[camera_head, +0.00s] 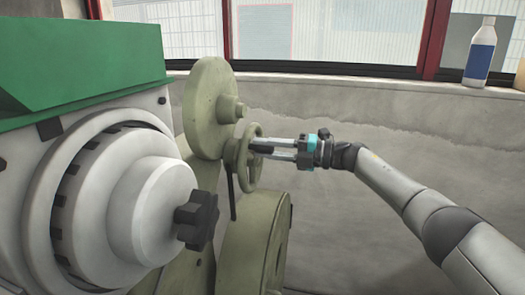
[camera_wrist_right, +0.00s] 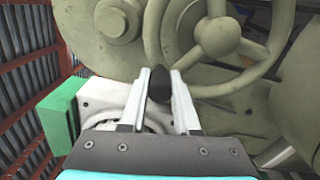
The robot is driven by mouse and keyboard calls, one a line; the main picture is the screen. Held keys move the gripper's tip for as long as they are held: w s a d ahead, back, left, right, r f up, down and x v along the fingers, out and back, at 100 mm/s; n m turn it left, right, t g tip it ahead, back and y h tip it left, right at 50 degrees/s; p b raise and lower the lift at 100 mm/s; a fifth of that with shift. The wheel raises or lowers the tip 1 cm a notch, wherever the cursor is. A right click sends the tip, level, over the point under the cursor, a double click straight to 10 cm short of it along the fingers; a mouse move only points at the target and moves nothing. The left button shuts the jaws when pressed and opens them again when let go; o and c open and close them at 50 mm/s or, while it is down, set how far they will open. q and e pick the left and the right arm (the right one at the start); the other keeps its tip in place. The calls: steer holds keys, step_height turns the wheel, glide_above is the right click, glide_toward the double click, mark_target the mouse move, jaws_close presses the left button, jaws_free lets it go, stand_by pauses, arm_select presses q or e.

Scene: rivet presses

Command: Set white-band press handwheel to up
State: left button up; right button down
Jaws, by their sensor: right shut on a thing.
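An olive-green handwheel (camera_head: 245,160) with spokes sits on the side of an olive-green machine (camera_head: 207,105). In the right wrist view the handwheel's hub (camera_wrist_right: 217,37) and spokes fill the upper right. A dark knob (camera_wrist_right: 159,85) stands near the wheel's rim. My right gripper (camera_head: 262,148) reaches the wheel from the right, and in the wrist view its two fingers (camera_wrist_right: 160,78) lie either side of the knob, shut on it. I cannot make out a white band on the machine. My left gripper is not in view.
A large grey machine with a green top (camera_head: 80,60) and a black star knob (camera_head: 197,219) stands close on the left. A big olive disc (camera_head: 255,245) lies below the handwheel. A bottle (camera_head: 480,55) stands on the window ledge. Space before the wall is open.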

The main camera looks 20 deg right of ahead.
steer(key=shift+d+r, duration=0.1)
steer(key=shift+r, duration=0.15)
steer(key=c, duration=1)
jaws_free()
steer(key=o, duration=0.3)
steer(key=shift+f, duration=0.15)
steer(key=shift+o, duration=0.2)
steer(key=b+v, duration=0.4)
steer(key=v, duration=1.1)
steer(key=shift+s, duration=0.1)
